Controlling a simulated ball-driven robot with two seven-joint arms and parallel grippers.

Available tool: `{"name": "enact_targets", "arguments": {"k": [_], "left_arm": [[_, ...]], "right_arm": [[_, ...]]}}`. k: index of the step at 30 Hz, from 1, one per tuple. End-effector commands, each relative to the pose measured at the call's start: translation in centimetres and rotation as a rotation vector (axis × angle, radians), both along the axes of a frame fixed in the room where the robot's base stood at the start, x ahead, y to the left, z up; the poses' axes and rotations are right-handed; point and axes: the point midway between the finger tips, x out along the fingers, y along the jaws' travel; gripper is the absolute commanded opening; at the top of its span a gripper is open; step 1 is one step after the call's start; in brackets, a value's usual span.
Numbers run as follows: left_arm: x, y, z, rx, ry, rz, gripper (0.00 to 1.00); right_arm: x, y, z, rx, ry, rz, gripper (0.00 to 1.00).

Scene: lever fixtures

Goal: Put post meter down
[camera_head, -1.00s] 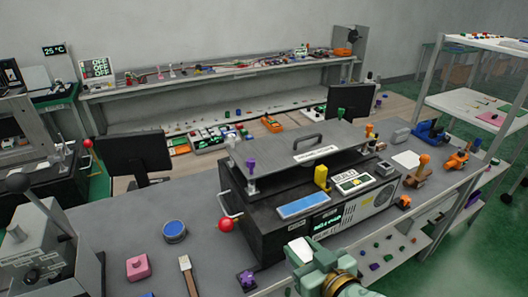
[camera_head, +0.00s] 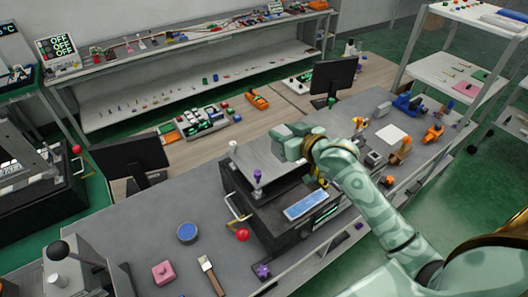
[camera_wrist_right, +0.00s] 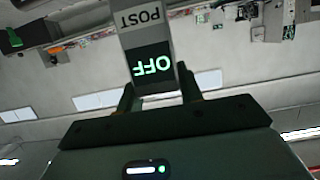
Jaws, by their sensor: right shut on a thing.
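The post meter (camera_wrist_right: 148,50) shows in the right wrist view as a grey block with a POST label and a green OFF display, both upside down in the picture. My right gripper (camera_wrist_right: 158,97) is shut on it, a finger at each side of its near end. In the head view my right arm reaches over the black press-like machine (camera_head: 262,207), with the hand (camera_head: 290,142) above or beside its grey top plate (camera_head: 262,162). I cannot make out the meter clearly there, nor whether it touches anything. My left gripper is out of view.
The grey bench holds a blue-topped round tin (camera_head: 187,233), a pink block (camera_head: 164,273), a brush (camera_head: 211,276) and, at the right, orange parts (camera_head: 433,133). Monitors (camera_head: 130,160) stand behind. A red-knobbed handle (camera_head: 242,235) sticks out of the machine.

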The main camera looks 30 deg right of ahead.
Motion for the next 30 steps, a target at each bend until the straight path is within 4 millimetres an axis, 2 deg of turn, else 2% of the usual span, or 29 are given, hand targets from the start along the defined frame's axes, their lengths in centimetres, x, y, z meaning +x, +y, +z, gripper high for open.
{"name": "enact_targets", "arguments": {"k": [3,6,13,18,29,30], "left_arm": [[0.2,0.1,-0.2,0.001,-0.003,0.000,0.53],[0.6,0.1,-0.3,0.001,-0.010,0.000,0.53],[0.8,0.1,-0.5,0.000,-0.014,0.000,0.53],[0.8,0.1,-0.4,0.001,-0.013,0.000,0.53],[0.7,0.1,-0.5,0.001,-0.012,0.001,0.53],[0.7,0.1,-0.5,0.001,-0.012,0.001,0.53]], "right_arm": [[1.5,1.9,-2.6,0.004,0.001,0.000,0.00],[2.4,2.9,-4.2,0.002,-0.001,0.000,0.00],[3.5,4.1,-6.2,0.002,-0.002,0.000,0.00],[3.4,4.0,-8.7,-0.001,-0.001,-0.001,0.00],[3.4,4.0,-9.2,-0.001,-0.003,-0.001,0.00],[3.4,4.0,-9.3,-0.002,-0.001,0.000,0.45]]}}
